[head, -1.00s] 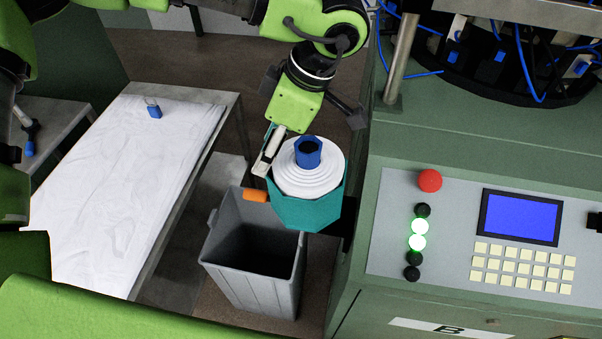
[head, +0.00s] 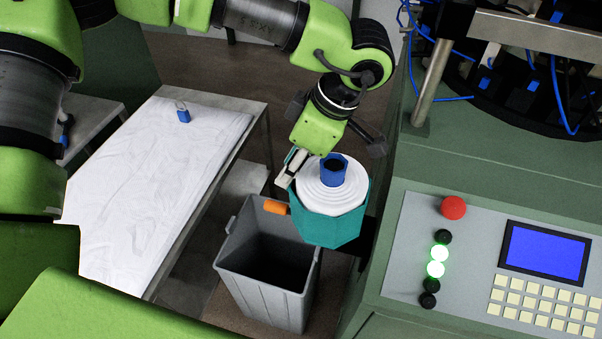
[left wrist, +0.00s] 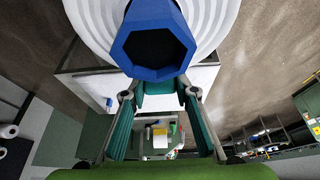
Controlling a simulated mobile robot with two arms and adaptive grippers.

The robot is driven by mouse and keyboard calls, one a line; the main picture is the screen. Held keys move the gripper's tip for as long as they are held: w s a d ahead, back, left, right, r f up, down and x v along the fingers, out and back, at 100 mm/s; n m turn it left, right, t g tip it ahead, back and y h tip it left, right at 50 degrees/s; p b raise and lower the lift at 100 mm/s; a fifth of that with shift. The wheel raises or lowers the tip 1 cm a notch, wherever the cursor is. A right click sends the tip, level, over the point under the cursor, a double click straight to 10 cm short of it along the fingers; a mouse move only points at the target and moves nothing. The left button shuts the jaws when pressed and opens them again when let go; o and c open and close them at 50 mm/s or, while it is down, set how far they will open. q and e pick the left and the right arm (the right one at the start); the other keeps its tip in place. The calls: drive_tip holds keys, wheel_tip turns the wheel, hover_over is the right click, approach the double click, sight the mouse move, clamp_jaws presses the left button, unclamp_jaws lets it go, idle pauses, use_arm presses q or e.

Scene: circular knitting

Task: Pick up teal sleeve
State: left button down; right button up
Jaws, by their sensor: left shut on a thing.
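The teal sleeve (head: 335,231) is an open-topped, many-sided holder in the head view, beside the green machine. It surrounds the lower part of a white yarn cone (head: 309,192) with a blue tube (head: 334,172) in its middle. My left gripper (head: 291,168) is at the sleeve's upper left rim, shut on it. In the left wrist view, a teal part of the sleeve (left wrist: 160,101) shows between the fingertips, below the blue tube (left wrist: 154,46) and white yarn (left wrist: 219,22). The contact itself is partly hidden. My right gripper is not in view.
A grey bin (head: 262,283) stands open below and left of the sleeve, an orange piece (head: 276,206) at its rim. A white-topped table (head: 150,190) is at left with a small blue item (head: 184,116). The machine's control panel (head: 410,235) is close at right.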

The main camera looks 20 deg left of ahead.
use_arm(q)
wheel_tip(320, 180, up, 21)
idle(0.9)
wheel_tip(320, 180, up, 3)
drive_tip(key=p, duration=0.3)
drive_tip(key=shift+f+p, duration=0.1)
drive_tip(key=shift+p, duration=0.2)
idle(0.4)
